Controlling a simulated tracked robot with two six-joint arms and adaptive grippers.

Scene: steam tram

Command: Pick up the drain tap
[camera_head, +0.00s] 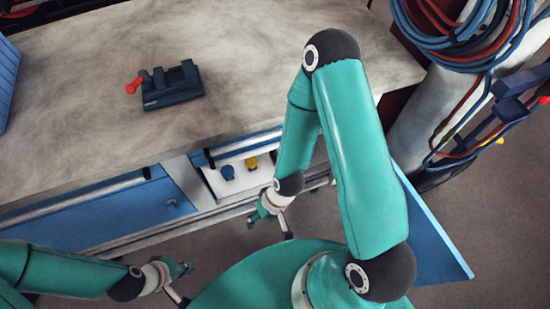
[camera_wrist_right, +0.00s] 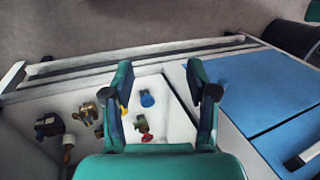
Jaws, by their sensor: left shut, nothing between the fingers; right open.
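In the right wrist view, an open white drawer (camera_wrist_right: 178,92) holds several small fittings. A brass fitting (camera_wrist_right: 88,113) lies left of my right gripper (camera_wrist_right: 160,72). A small tap-like piece with red and green parts (camera_wrist_right: 143,125) and a blue-capped piece (camera_wrist_right: 147,99) show between its fingers. I cannot tell for sure which is the drain tap. My right gripper is open and empty above the drawer; in the head view it (camera_head: 270,224) is at the drawer's front. My left gripper (camera_head: 182,283) is shut and empty at the lower left, away from the drawer.
A dark vise-like block with a red knob (camera_head: 172,86) stands on the grey worktop (camera_head: 90,130) above the drawer. Blue panels (camera_head: 125,212) flank the drawer. A column with blue and red hoses (camera_head: 480,45) stands at the right. Much of the worktop is clear.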

